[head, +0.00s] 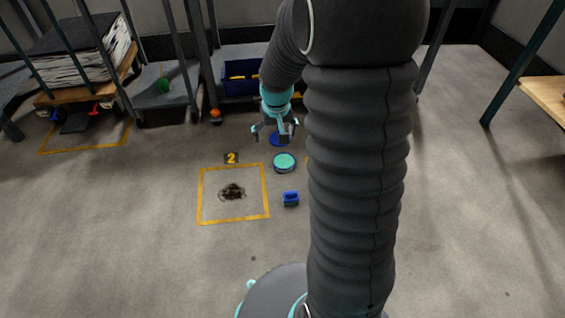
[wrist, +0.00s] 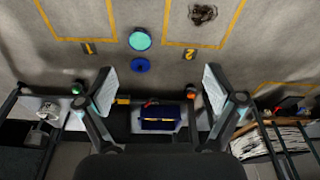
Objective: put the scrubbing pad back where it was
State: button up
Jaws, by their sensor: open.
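A flat round blue disc (head: 279,139), which could be the scrubbing pad, lies on the floor; it also shows in the wrist view (wrist: 140,65). A round teal disc with a pale rim (head: 284,162) lies beside it, also in the wrist view (wrist: 140,39). A small blue block-like item (head: 291,199) lies nearer my base. I cannot tell for sure which is the pad. My gripper (head: 275,131) is open and empty, near the blue disc in the head view; its spread fingers also show in the wrist view (wrist: 160,80). My gripper partly hides the blue disc in the head view.
A yellow floor square (head: 199,200) beside label 2 (head: 231,158) surrounds a dark tangled patch (head: 232,192). A dark blue crate (head: 238,88) stands behind. A rack with stacked papers (head: 75,68) is at left. Open floor lies to the left.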

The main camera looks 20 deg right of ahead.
jog(key=s+a+r+t, duration=0.2)
jog(key=s+a+r, duration=0.3)
jog(key=s+r, duration=0.6)
jog(key=s+a+r+n, duration=0.1)
jog(key=s+r, duration=0.2)
jog(key=s, duration=0.3)
jog(key=s+a+r+t, duration=0.1)
jog(key=s+a+r, duration=0.1)
jog(key=s, duration=0.5)
jog(key=shift+s+a+r+n, duration=0.2)
jog(key=shift+r+n, duration=0.2)
